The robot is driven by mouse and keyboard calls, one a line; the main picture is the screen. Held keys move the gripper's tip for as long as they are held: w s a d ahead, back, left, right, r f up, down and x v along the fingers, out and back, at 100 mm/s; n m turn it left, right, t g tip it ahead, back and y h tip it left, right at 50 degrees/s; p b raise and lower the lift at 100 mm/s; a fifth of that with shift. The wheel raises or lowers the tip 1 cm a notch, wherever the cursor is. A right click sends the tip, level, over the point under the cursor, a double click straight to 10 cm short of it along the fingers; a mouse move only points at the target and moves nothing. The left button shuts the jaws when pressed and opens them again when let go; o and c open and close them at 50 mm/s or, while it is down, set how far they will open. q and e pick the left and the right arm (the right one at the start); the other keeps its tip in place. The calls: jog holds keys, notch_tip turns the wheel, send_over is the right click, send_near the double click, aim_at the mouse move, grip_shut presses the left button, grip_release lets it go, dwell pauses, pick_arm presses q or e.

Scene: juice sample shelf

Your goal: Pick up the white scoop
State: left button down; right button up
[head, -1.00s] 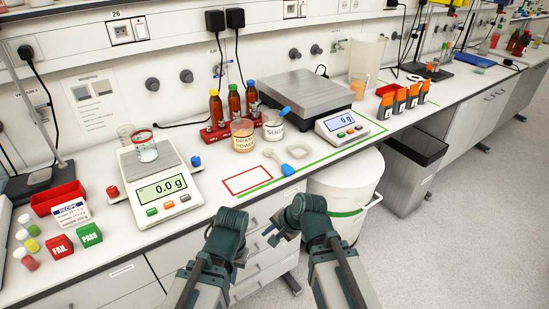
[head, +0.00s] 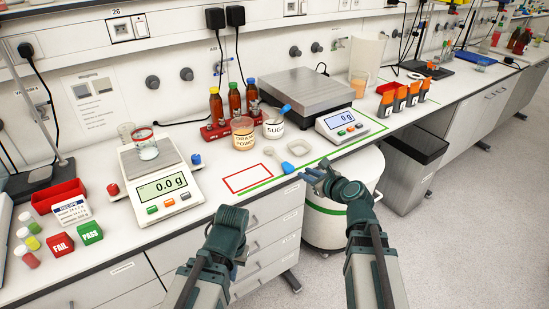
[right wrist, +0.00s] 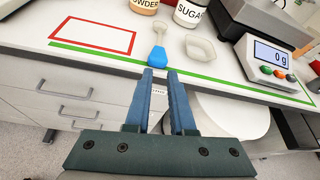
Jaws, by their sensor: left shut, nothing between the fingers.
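The white scoop (head: 269,151) lies on the bench in the head view, its pale bowl toward the back and its blue handle toward the front edge. It also shows in the right wrist view (right wrist: 158,56), just beyond my fingertips. My right gripper (head: 308,174) is at the bench's front edge, to the right of the handle and apart from it. Its two fingers (right wrist: 160,73) are spread with nothing between them. My left gripper (head: 237,264) hangs low in front of the drawers, shut and empty, mostly hidden by its own wrist.
A clear weighing dish (head: 298,147) lies to the right of the scoop. The orange powder jar (head: 243,139) and sugar jar (head: 273,130) stand behind it. A red outlined rectangle (head: 247,190) is bare. A scale (head: 341,127) stands right; a white bin (head: 330,222) is below the edge.

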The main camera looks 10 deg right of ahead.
aim_at(289, 167)
jog(key=b+x, duration=0.2)
jog(key=x, duration=0.5)
jog(key=shift+w+a+f+b, duration=0.1)
jog(key=shift+w+f+b, duration=0.1)
jog(key=shift+f+b, duration=0.1)
jog(key=b+x, duration=0.2)
jog(key=x, duration=0.2)
jog(key=shift+w+f, duration=0.1)
jog(key=shift+f, duration=0.1)
grip_shut()
